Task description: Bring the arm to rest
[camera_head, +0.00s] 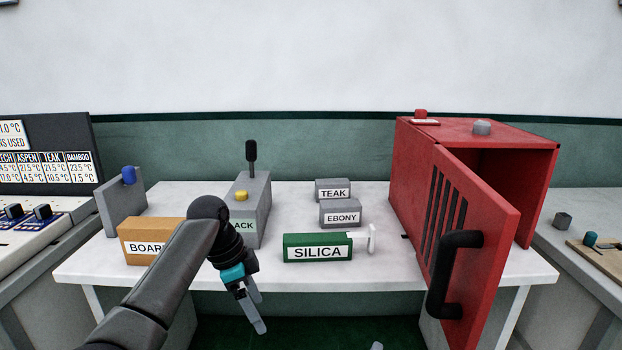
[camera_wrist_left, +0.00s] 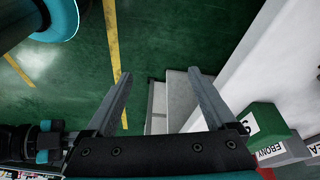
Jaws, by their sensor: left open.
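My left arm comes in from the lower left in the head view. Its gripper (camera_head: 257,312) is open and empty, pointing down in front of the table's front edge. In the left wrist view the two fingers (camera_wrist_left: 160,74) stand wide apart with nothing between them. Beyond them lie the green floor (camera_wrist_left: 180,40) and grey steps or blocks below. My right gripper does not show clearly; a small grey tip at the bottom edge cannot be identified.
The white table (camera_head: 380,270) holds a green SILICA box (camera_head: 303,254), grey TEAK (camera_head: 332,184) and EBONY (camera_head: 340,218) boxes, and a red cabinet (camera_head: 418,170). Its door (camera_head: 490,290) hangs open past the front edge. A console (camera_head: 40,160) stands left.

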